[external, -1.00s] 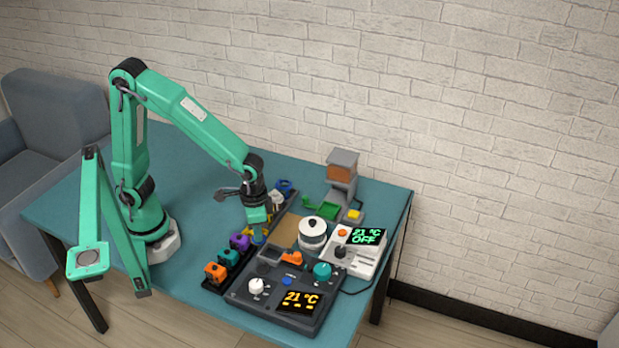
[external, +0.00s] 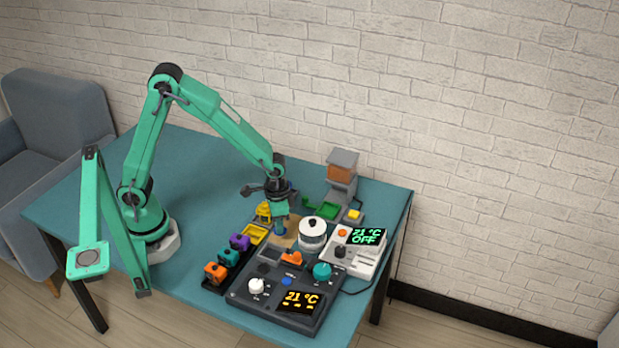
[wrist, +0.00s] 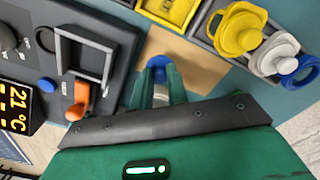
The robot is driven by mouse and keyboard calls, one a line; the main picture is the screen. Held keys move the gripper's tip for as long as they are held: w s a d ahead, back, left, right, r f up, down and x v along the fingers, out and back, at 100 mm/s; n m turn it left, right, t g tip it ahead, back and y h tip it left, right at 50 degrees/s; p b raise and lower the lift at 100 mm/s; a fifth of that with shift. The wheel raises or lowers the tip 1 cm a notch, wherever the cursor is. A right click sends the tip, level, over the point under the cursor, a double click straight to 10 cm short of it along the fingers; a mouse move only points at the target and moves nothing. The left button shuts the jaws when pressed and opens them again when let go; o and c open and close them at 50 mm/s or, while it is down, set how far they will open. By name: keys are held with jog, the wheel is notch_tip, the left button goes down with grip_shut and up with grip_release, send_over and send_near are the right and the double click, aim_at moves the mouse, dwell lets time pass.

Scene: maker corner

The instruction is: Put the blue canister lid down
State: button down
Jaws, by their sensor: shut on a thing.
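The blue canister lid (wrist: 158,66) is between the green fingertips of my gripper (wrist: 158,82), which is shut on it. It also shows as a small blue piece under my gripper (external: 280,222) in the external view. The lid is over the tan board (wrist: 205,65); I cannot tell whether it touches it. The fingers hide part of the lid. A blue open-looking canister (wrist: 301,78) stands at the right edge of the wrist view, at the end of a rack.
White (wrist: 276,54) and yellow (wrist: 240,30) canisters stand beside the blue one. A white pot (external: 312,236) is close right of my gripper. The dark control panel (external: 265,295) is in front. A yellow bin (external: 254,234) lies to the left.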

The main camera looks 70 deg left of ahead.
jog(key=shift+f, duration=1.95)
jog(key=shift+f, duration=0.15)
jog(key=c, duration=1.4)
grip_release()
jog(key=shift+o, duration=0.2)
notch_tip(320, 180, up, 12)
jog(key=shift+r, duration=0.15)
